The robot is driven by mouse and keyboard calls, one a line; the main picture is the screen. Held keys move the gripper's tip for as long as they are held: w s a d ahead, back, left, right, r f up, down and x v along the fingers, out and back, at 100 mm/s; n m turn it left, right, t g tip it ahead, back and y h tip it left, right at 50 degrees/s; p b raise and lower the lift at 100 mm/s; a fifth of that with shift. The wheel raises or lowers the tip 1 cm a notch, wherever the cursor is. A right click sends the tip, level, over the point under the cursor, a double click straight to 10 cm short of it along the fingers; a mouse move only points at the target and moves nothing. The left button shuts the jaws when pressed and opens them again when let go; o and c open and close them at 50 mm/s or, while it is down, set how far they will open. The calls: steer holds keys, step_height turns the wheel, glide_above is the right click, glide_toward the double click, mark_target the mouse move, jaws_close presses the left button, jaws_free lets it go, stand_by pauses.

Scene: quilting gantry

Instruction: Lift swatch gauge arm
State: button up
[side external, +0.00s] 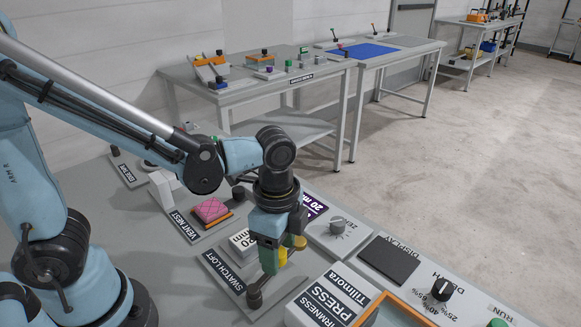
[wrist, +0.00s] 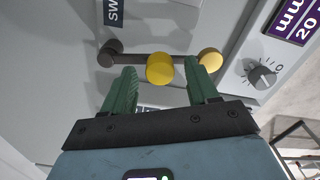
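The swatch gauge arm (wrist: 131,59) is a dark bar at the swatch loft station. In the wrist view it runs from a dark round end (wrist: 114,46) at left to a yellow round end (wrist: 210,60) at right, with a larger yellow knob (wrist: 160,69) near its middle. My gripper (wrist: 162,76) has green fingers standing apart on either side of the middle knob, with gaps visible on both sides. In the side view my gripper (side external: 271,268) points down over the station. There the dark end (side external: 254,297) shows in front of it, and the fingers hide most of the bar.
A white 20 mm block (side external: 242,243) sits close behind my gripper. A pink swatch (side external: 211,209) rests at the vent nest. The white press box (side external: 331,301) stands close at right, and a dial (side external: 338,227) lies beyond. Bare bench (side external: 150,250) lies to the left.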

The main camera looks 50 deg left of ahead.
step_height(320, 180, up, 12)
stand_by(1.0)
steer(key=a+f+n+t, duration=0.4)
steer(key=a+n+t, duration=0.3)
steer(key=a+n, duration=0.4)
steer(key=n, duration=0.2)
steer(key=shift+w+f+n, duration=0.15)
steer(key=shift+w+n, duration=0.15)
steer(key=shift+w, duration=0.1)
